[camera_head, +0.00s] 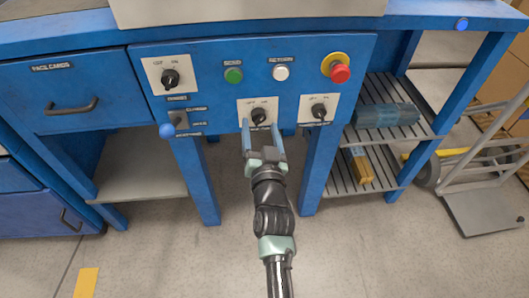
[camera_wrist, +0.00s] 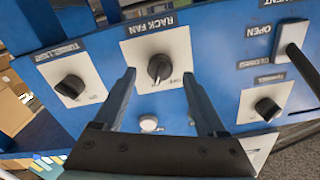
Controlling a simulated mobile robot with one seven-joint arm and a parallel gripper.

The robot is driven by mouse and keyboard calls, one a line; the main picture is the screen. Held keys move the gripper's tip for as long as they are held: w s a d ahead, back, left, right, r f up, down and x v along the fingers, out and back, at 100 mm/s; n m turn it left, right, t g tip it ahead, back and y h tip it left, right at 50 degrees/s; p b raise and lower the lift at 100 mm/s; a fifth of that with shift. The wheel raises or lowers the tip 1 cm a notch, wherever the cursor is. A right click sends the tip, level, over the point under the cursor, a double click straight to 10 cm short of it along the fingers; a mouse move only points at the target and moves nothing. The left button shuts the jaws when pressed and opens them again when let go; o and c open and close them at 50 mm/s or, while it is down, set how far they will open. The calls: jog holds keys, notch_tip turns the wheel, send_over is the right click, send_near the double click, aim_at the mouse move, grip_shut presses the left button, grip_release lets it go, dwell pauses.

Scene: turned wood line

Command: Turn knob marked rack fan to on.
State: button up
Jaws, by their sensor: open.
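The rack fan knob (camera_head: 258,115) is a black rotary knob on a pale square plate, low in the middle of the blue panel. In the wrist view the knob (camera_wrist: 160,68) sits under the label RACK FAN, with small OFF and ON marks on its plate. I cannot tell exactly which mark its pointer faces. My gripper (camera_head: 263,130) is open in front of the knob. In the wrist view its fingertips (camera_wrist: 160,77) stand on either side of the knob, with gaps showing; I see no contact.
Similar black knobs sit at upper left (camera_head: 170,78) and right (camera_head: 319,111). Green (camera_head: 233,75), white (camera_head: 280,72) and red (camera_head: 340,73) buttons lie above. A toggle lever (camera_head: 179,121) is at left. Shelves (camera_head: 385,130) and a hand truck (camera_head: 478,190) stand right.

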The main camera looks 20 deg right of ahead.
jog(key=v, duration=1.1)
jog(key=shift+w, duration=0.1)
jog(key=w+a+r+n+t+y, duration=0.1)
jog(key=a+r+n+t, duration=0.15)
jog(key=r, duration=0.75)
jog(key=w+a+r+n+t+y, duration=0.1)
jog(key=w+a+r, duration=0.15)
jog(key=r, duration=0.75)
jog(key=w+a+r+n+t+y, duration=0.15)
jog(key=a+r, duration=0.25)
jog(key=r, duration=0.5)
jog(key=s+a+r+n+t+y, duration=0.1)
jog(key=s+a+r+t, duration=0.1)
jog(key=s+r, duration=0.45)
jog(key=s+a+r+t, duration=0.1)
jog(key=s+a+r, duration=0.15)
jog(key=r, duration=0.65)
jog(key=s+a+r+n+t+y, duration=0.1)
jog(key=s+a+r+t, duration=0.1)
jog(key=s+r, duration=0.45)
notch_tip(320, 180, up, 37)
jog(key=w+p, duration=0.2)
jog(key=p, duration=3.5)
jog(key=shift+d, duration=0.2)
jog(key=shift+h, duration=0.25)
